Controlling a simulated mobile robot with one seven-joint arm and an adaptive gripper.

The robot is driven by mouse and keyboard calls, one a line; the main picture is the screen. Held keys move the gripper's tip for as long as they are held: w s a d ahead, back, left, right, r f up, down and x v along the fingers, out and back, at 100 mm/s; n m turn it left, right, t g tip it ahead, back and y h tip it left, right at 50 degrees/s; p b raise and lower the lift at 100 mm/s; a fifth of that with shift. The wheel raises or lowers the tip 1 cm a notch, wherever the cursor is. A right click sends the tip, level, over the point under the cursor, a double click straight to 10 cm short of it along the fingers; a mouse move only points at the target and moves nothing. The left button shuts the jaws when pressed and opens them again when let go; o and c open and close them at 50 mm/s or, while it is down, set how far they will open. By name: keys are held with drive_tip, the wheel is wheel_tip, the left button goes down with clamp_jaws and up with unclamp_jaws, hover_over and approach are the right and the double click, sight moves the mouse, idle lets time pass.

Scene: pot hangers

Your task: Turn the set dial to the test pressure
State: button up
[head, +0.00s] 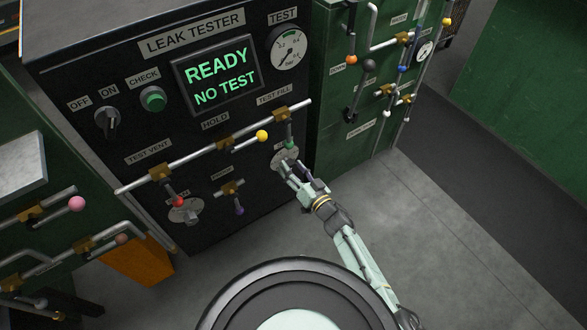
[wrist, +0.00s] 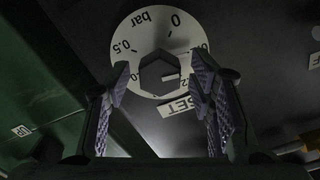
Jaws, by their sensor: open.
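The set dial (head: 279,156) is a pale disc low on the right of the black leak tester front. In the wrist view the dial (wrist: 137,28) appears upside down, with "bar", 0 and 0.5 printed around a dark hexagonal knob (wrist: 157,72). A SET label (wrist: 180,105) is beside it. My gripper (head: 283,168) is at the dial in the head view and partly covers it. In the wrist view my gripper (wrist: 163,88) is open, its ridged fingers on either side of the knob's lower part. I cannot tell whether they touch it.
The display (head: 220,75) reads "READY NO TEST". The round TEST gauge (head: 288,47) is above right. A pipe with a yellow-knobbed valve lever (head: 262,136) runs above the dial. Green panels with pipework stand on both sides. The grey floor at right is clear.

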drive_tip(key=n, duration=0.5)
drive_tip(key=shift+n, duration=0.4)
drive_tip(key=n, duration=0.6)
